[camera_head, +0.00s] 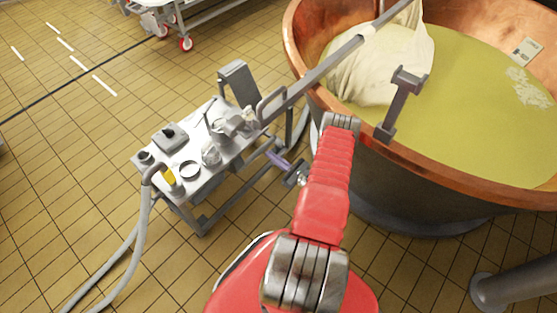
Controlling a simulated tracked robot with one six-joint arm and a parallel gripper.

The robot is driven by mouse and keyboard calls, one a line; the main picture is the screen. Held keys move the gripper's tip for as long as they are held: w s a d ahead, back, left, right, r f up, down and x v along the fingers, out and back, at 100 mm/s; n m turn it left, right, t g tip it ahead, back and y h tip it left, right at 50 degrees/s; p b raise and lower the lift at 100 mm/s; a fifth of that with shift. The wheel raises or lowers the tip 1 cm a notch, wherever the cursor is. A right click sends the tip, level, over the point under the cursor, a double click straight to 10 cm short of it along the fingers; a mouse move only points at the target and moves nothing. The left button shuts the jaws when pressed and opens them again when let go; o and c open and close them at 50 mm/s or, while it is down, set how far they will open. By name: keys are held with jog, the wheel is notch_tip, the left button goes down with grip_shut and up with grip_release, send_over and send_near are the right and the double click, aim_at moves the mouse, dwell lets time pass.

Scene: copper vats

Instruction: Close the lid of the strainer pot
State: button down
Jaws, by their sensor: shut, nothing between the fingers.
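A steel cart (181,155) stands left of the big copper vat, with several small items on its top. A grey square piece with a dark knob (169,136) lies near its left edge. My red arm reaches up the middle of the picture, right of the cart.
The copper vat (450,167) with yellowish liquid and a pale cloth (385,60) fills the upper right. A grey pole (325,66) crosses its rim. A hose (143,215) hangs at the cart's left. A wheeled trolley (200,17) stands far back. The tiled floor at left is clear.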

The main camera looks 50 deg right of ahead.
jog(key=w+r, duration=0.3)
jog(key=w, duration=0.4)
jog(key=shift+w+a+r, duration=0.2)
jog(key=shift+w+r, duration=0.05)
jog(key=shift+r, duration=0.15)
jog(key=shift+s+d, duration=0.1)
jog(key=shift+d, duration=0.05)
jog(key=shift+r, duration=0.15)
